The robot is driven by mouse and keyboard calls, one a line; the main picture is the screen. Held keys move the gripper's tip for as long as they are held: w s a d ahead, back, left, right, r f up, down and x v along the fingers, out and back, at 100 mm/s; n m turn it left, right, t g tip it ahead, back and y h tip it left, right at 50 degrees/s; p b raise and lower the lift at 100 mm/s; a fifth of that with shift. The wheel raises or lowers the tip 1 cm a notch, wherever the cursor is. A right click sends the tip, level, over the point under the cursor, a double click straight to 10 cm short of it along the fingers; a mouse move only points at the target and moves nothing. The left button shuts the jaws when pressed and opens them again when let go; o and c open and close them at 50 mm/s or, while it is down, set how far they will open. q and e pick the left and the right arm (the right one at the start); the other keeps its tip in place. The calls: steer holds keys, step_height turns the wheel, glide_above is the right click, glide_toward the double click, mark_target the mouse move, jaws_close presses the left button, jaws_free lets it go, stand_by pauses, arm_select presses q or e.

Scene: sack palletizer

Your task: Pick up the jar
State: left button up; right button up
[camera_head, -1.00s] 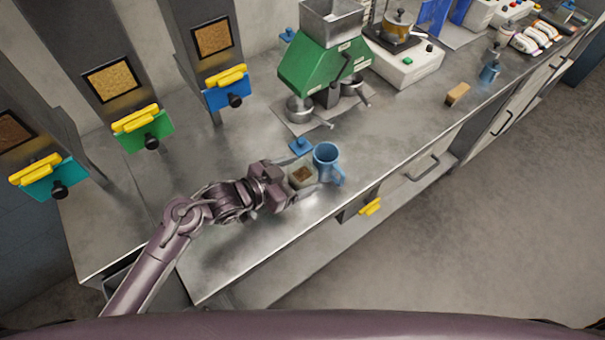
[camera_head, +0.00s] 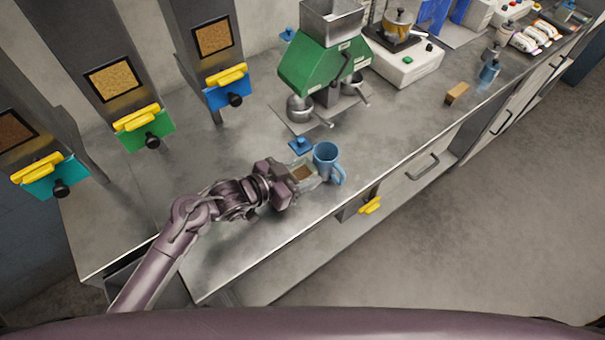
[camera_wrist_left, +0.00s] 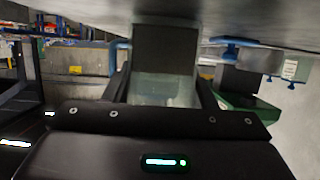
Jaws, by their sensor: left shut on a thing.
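The jar (camera_head: 303,174) is a small clear container with brown contents, near the front edge of the steel counter beside the blue mug. My left gripper (camera_head: 292,182) reaches it from the left and is shut on it. In the left wrist view the jar's translucent wall (camera_wrist_left: 160,88) shows between the fingers, which are partly hidden by the gripper body. Whether the jar touches the counter I cannot tell. My right gripper is not in view.
A blue mug (camera_head: 326,158) stands just right of the jar. A small blue knobbed piece (camera_head: 300,145) lies behind it. A green grinder (camera_head: 322,68) stands further back, and dispensers with yellow handles (camera_head: 136,118) line the left. The counter between is largely clear.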

arm_select(q)
steer(key=shift+r, duration=0.15)
step_height(320, 180, up, 20)
steer(key=shift+b, duration=0.3)
